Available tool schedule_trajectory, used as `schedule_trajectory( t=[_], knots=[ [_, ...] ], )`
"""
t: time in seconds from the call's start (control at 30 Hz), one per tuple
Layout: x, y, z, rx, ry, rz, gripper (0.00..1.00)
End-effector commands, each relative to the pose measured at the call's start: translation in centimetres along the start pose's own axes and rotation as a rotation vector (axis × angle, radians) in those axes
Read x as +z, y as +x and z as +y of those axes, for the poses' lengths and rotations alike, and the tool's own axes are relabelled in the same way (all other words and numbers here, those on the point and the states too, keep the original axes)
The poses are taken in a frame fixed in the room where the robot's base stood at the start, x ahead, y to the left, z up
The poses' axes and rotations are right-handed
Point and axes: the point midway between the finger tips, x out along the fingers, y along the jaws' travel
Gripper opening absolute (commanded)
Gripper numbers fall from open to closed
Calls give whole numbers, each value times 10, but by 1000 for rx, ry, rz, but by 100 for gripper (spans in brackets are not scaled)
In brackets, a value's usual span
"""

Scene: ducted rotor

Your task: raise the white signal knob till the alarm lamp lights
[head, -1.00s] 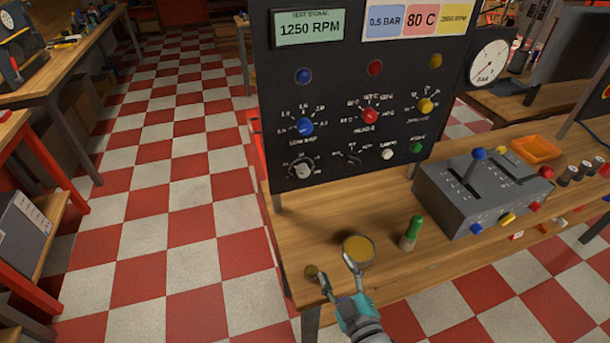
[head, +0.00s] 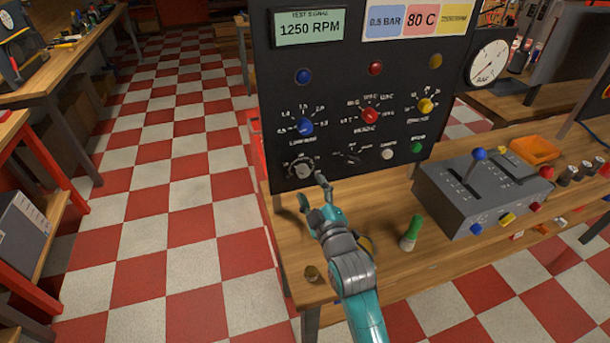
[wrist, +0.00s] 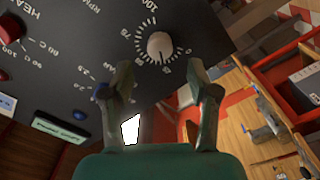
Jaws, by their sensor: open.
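The white signal knob (head: 302,171) sits at the lower left of the black panel (head: 340,150), inside a printed dial. It also shows in the wrist view (wrist: 159,46), ahead of my gripper and between the line of its fingers. My gripper (head: 312,190) is open and empty, just below and in front of the knob; in the wrist view its two fingers (wrist: 160,75) are spread apart and not visibly touching the knob. Blue (head: 303,76), red (head: 375,68) and yellow (head: 436,61) lamps all look dark; I cannot tell which is the alarm lamp. The green display (head: 309,28) reads 1250 RPM.
A blue knob (head: 305,127) is just above the white one, a red knob (head: 370,115) further right. A grey lever box (head: 480,195) is at right.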

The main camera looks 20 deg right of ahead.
Motion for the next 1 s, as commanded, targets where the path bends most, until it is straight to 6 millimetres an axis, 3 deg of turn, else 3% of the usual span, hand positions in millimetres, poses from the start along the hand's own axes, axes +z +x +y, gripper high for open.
schedule_trajectory(
  t=[0.1,0.33,0.77,0.83,1.0],
  knots=[
    [0,21,1,1,0,1,60],
    [0,50,1,1,1,1,60],
    [0,60,0,0,1,0,60],
    [0,60,0,0,1,0,50],
    [0,60,0,0,1,0,7]
  ],
)
